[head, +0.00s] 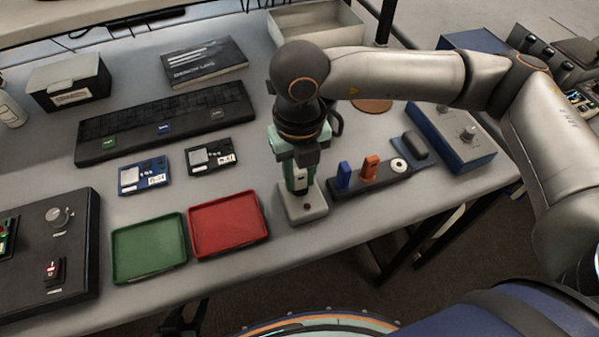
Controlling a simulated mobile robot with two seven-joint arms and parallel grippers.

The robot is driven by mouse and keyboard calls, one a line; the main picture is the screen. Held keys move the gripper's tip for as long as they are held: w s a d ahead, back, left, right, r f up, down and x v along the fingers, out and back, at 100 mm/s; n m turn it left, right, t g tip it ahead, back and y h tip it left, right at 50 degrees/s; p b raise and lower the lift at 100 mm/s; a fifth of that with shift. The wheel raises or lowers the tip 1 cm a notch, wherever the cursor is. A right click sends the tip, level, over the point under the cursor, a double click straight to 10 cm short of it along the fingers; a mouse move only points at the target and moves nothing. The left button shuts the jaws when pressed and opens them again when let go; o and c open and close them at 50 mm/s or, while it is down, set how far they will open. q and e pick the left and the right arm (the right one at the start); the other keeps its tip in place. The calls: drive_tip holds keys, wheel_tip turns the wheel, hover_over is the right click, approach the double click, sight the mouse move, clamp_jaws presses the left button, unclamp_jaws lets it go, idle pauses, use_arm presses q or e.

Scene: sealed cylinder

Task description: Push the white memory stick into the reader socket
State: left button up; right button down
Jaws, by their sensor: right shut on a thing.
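The reader (304,212) is a small light grey block near the front edge of the table, with a small reddish dot on its top front. My right gripper (299,184) points straight down over it, fingers close to its top. It is shut on the white memory stick (299,173), of which only a small pale part shows between the fingers. The socket is hidden under the gripper, so I cannot tell whether the stick's tip is in it or just above it. My left gripper is not in view.
A dark rack (352,191) right of the reader holds a blue stick (344,174) and an orange stick (369,168). A red tray (228,224) and green tray (149,247) lie to the left. A blue-sided control box (455,140) stands at the right.

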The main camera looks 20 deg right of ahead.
drive_tip(key=shift+f, duration=0.15)
drive_tip(key=c, duration=0.5)
unclamp_jaws()
drive_tip(key=shift+c, duration=0.2)
wheel_tip(320, 180, up, 13)
drive_tip(key=shift+f+b, duration=0.2)
drive_tip(key=shift+b, duration=0.15)
drive_tip(key=shift+s, duration=0.15)
